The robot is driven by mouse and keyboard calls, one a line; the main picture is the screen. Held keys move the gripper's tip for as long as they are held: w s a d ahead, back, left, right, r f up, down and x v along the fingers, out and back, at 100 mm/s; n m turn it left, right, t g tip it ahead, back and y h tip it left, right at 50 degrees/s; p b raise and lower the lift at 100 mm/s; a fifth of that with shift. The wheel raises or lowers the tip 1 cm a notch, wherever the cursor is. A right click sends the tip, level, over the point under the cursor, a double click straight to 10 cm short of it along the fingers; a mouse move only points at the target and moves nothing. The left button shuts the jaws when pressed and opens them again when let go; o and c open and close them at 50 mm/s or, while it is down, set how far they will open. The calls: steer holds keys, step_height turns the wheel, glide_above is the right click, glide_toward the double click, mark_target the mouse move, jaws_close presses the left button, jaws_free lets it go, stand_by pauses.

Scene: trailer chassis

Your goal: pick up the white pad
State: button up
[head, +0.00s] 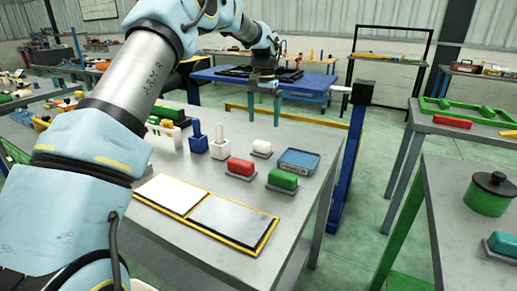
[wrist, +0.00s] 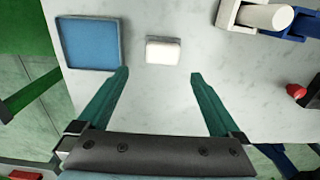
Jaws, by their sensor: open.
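The white pad (head: 263,146) is a small pale block near the far edge of the grey table. In the wrist view the white pad (wrist: 165,51) lies flat on the table, just beyond my fingertips and roughly between their lines. My gripper (head: 265,118) hangs above the far side of the table, pointing down. In the wrist view my gripper (wrist: 159,73) is open, with its two teal fingers wide apart and nothing between them.
A blue tray (head: 298,161) lies right of the pad. A red block (head: 240,167) and a green block (head: 282,180) are nearer. White and blue stands (head: 221,150) are left of it. A yellow-framed board (head: 228,220) fills the table's front.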

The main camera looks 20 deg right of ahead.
mark_target(262, 142)
step_height(262, 142, down, 5)
steer(key=shift+f+p, duration=0.1)
steer(key=shift+p, duration=0.55)
steer(key=shift+w+a+f+p, duration=0.15)
steer(key=shift+f+p, duration=0.55)
steer(key=shift+f, duration=0.65)
steer(key=shift+a+f+p, duration=0.1)
steer(key=shift+f+p, duration=0.6)
steer(key=shift+f, duration=0.65)
steer(key=shift+c, duration=0.2)
steer(key=c, duration=1.4)
